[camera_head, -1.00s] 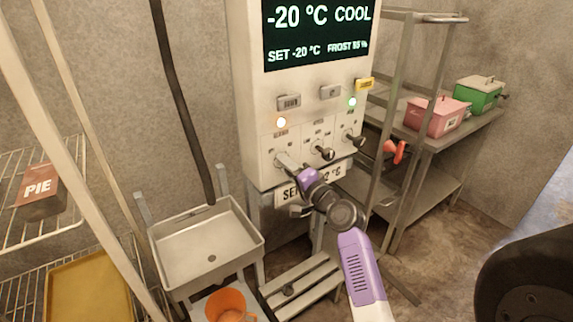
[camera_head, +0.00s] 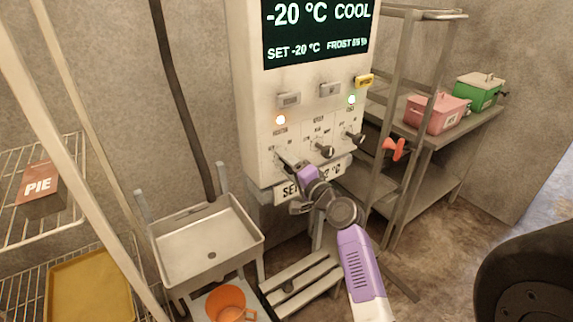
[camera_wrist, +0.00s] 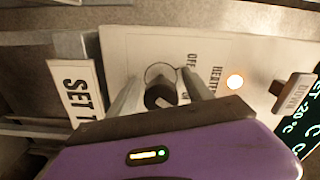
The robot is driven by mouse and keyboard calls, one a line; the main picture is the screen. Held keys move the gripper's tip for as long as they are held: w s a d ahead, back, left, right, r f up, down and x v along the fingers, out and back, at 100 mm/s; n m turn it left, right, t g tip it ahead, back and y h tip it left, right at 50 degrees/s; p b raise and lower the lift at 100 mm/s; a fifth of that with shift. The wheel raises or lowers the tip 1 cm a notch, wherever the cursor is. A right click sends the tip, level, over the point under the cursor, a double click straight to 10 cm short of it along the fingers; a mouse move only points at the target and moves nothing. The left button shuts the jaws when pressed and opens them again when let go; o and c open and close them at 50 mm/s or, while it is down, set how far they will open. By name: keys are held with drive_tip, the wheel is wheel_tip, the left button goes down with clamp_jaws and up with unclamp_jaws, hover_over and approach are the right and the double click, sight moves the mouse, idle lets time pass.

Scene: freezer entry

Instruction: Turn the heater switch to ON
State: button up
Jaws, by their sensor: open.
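The heater switch (camera_wrist: 160,92) is a dark round knob on the pale control panel in the wrist view. Its plate reads HEATER and OFF, with an ON label partly hidden by a finger. My gripper (camera_wrist: 158,88) is open, with one finger on each side of the knob. I cannot tell whether the fingers touch it. In the head view my gripper (camera_head: 287,160) reaches the panel's lower left, and its wrist hides the heater switch.
Two more dark switches, a middle one (camera_head: 325,151) and a right one (camera_head: 355,139), sit on the same panel to the right. A sink (camera_head: 168,255) stands at left below, and a metal rack (camera_head: 396,150) at right.

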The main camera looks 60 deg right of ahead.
drive_tip(key=shift+s, duration=0.1)
drive_tip(key=b+v, duration=0.2)
drive_tip(key=v, duration=0.5)
drive_tip(key=shift+s+a, duration=0.2)
drive_tip(key=shift+s, duration=0.1)
